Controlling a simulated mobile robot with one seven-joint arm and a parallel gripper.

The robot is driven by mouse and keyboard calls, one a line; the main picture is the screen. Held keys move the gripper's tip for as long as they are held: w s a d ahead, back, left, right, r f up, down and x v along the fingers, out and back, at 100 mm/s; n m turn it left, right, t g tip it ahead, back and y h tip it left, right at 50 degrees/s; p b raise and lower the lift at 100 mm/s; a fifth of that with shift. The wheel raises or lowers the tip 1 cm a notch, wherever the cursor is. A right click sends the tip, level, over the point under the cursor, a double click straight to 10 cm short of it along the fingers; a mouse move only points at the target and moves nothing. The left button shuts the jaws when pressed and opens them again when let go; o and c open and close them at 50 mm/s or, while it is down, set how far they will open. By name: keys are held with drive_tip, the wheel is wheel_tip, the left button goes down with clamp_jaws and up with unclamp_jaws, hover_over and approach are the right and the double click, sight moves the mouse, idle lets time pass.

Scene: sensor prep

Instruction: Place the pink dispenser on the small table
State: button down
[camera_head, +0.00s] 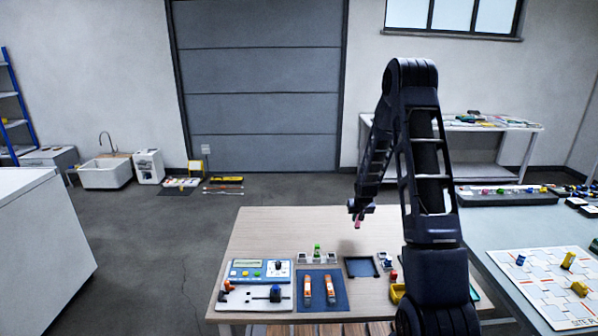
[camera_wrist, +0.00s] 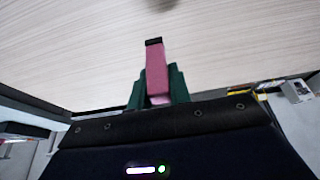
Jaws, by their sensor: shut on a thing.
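The pink dispenser (camera_wrist: 156,75) is a slim pink block with a dark end. In the wrist view it stands between the green fingers of my gripper (camera_wrist: 158,86), which is shut on it. In the head view my gripper (camera_head: 359,211) hangs above the wooden table (camera_head: 265,222), with a small pink tip (camera_head: 357,222) showing below it. The dispenser appears held clear of the tabletop; the exact gap cannot be told. The wooden table is the low one in front of me; I cannot tell whether it is the small table.
A blue mat (camera_head: 318,300) with two orange tools, a blue control panel (camera_head: 259,271) and a dark tray (camera_head: 361,267) line the table's near side. Its far part is bare. A grey-blue table (camera_head: 490,275) with a patterned board stands right; a white cabinet (camera_head: 35,235) stands left.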

drive_tip(key=shift+s+a+n, duration=0.4)
drive_tip(key=shift+a, duration=0.1)
drive_tip(key=s+a+r+n+g+y, duration=0.1)
drive_tip(key=s+a+r+n+y, duration=0.15)
drive_tip(key=s+a+n, duration=0.5)
wheel_tip(320, 180, up, 12)
drive_tip(key=n+g+h, duration=0.3)
drive_tip(key=n+g, duration=0.5)
drive_tip(key=n, duration=2)
hover_over(321, 290)
drive_tip(key=shift+y, duration=0.25)
wheel_tip(321, 290, down, 20)
drive_tip(key=shift+r, duration=0.1)
drive_tip(key=c, duration=1.3)
unclamp_jaws()
